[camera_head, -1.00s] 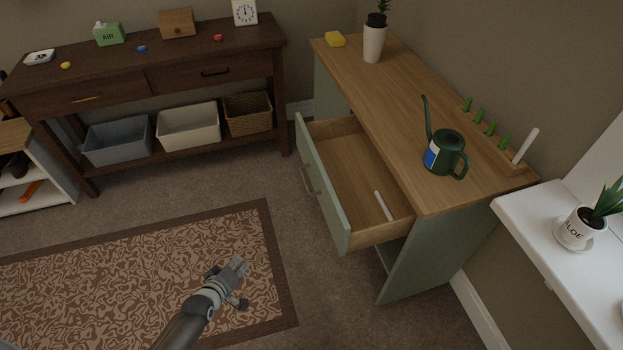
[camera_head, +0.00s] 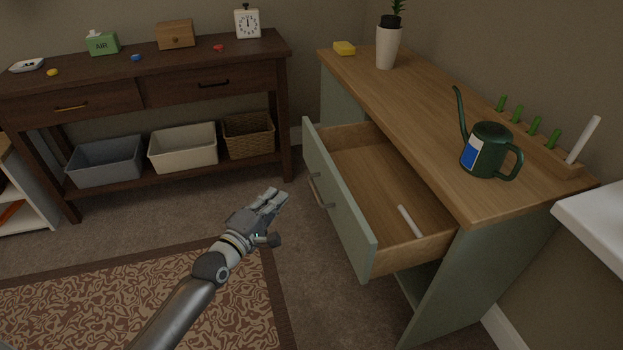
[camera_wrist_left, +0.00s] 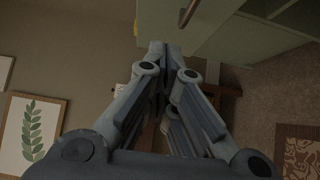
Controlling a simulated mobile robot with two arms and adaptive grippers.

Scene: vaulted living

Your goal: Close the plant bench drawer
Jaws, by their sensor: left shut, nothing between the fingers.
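The plant bench (camera_head: 440,110) has a wooden top and pale green sides. Its drawer (camera_head: 365,185) is pulled well out toward the left, with a green front and a metal handle (camera_head: 320,190). A white stick-like item (camera_head: 410,221) lies inside the drawer. My left gripper (camera_head: 276,200) is shut and empty, in front of the drawer and a short gap to the left of the handle. In the left wrist view its fingers (camera_wrist_left: 165,60) are together, with pale green panels beyond them at the top. My right gripper is not in view.
On the bench top stand a green watering can (camera_head: 488,150), a white pot (camera_head: 388,45), a yellow sponge-like block (camera_head: 344,48) and a wooden rack (camera_head: 540,150). A dark sideboard (camera_head: 150,90) stands at the back left.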

